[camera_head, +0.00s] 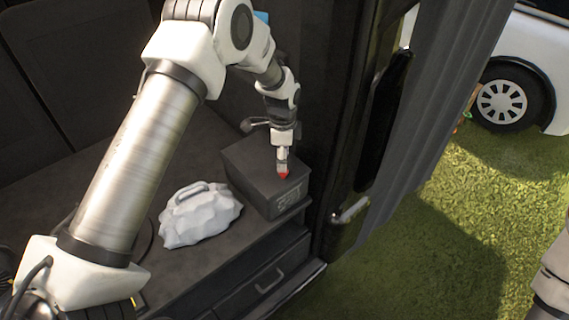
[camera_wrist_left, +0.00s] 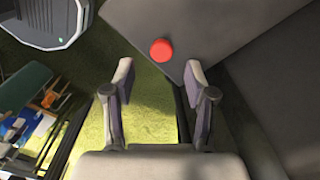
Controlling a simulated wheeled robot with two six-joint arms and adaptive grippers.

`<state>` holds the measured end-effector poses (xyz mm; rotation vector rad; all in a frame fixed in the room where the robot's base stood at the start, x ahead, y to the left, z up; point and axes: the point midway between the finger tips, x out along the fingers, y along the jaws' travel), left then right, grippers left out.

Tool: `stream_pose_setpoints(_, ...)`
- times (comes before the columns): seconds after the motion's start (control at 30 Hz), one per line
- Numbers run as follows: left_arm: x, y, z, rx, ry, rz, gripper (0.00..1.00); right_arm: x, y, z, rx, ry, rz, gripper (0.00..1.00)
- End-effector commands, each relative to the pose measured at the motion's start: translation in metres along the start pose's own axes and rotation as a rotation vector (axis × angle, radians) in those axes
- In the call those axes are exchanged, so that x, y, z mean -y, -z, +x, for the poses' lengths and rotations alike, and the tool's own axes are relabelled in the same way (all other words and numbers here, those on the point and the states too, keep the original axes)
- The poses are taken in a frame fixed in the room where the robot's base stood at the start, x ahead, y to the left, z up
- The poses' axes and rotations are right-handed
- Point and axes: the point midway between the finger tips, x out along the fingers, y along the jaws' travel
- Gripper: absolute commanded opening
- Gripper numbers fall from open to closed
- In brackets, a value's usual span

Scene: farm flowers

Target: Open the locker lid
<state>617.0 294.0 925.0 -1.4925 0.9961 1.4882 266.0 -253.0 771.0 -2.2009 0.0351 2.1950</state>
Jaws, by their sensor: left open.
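The locker is a dark grey box (camera_head: 250,163) on the black ledge, and its lid is down. A red knob (camera_head: 284,175) sits near the front edge of the lid. In the left wrist view the lid (camera_wrist_left: 210,30) is a flat grey surface with the round red knob (camera_wrist_left: 161,50) on it. My left gripper (camera_head: 282,165) points down just above the knob. In the left wrist view the left gripper (camera_wrist_left: 158,70) is open and empty, with the knob just beyond the gap between its fingertips. My right gripper is out of view.
A pale grey lumpy object with a handle (camera_head: 200,213) lies left of the locker on the ledge (camera_head: 165,262). A drawer (camera_head: 265,285) is below. A dark door frame (camera_head: 350,150) stands close on the right. Grass (camera_head: 440,250) and a white vehicle (camera_head: 545,60) lie beyond.

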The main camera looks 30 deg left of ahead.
Motion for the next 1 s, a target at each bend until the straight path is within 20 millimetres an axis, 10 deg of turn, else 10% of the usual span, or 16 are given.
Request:
stream_pose_setpoints(0.5, 0.0, 0.0, 0.046, 0.0, 0.0, -0.002, 0.56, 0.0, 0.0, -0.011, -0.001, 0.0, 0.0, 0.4)
stream_pose_setpoints(0.67, 0.0, 0.0, 0.046, 0.0, 0.0, -0.002, 0.03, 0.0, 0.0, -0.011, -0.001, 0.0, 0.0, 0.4)
stream_pose_setpoints(1.0, 0.0, -0.001, 0.043, -0.009, -0.009, -0.003, 0.0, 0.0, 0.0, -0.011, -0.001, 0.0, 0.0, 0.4)
